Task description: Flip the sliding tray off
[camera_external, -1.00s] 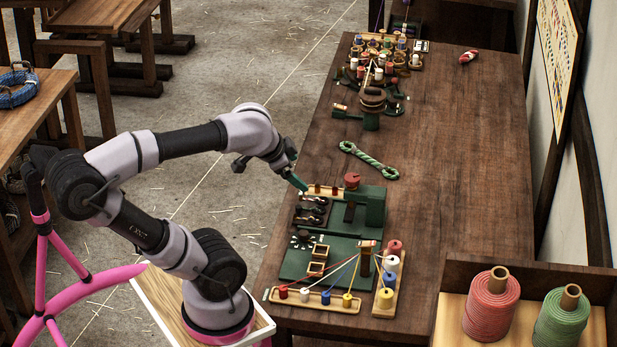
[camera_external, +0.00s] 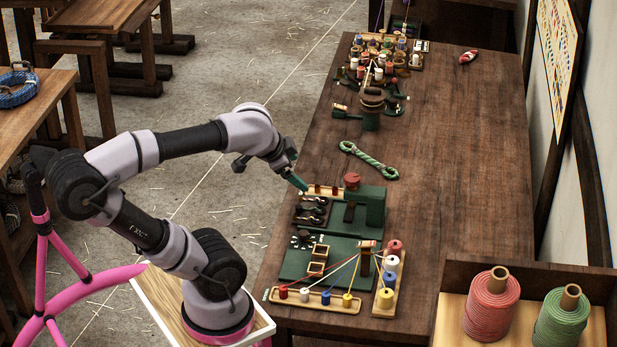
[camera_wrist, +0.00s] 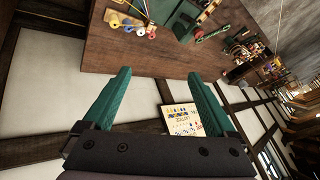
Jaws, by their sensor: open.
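A green machine (camera_external: 326,259) sits at the near left end of the long wooden table, with small wooden frames and dark metal parts on it. A narrow wooden tray with small coloured spools (camera_external: 318,301) lies along its near edge, and a short wooden strip (camera_external: 325,191) lies at its far edge. I cannot tell which part is the sliding tray. My gripper (camera_external: 302,187) is at the machine's far left corner, close to the strip; contact cannot be told. In the wrist view my gripper (camera_wrist: 158,76) has its green fingers apart with nothing between them; the machine (camera_wrist: 178,20) shows beyond.
A green rope loop (camera_external: 368,160) and a dark post stand (camera_external: 371,108) lie farther along the table (camera_external: 455,180). Many spools cluster at the far end. A box with large red (camera_external: 491,305) and green (camera_external: 562,318) spools stands near right. The table's right half is mostly clear.

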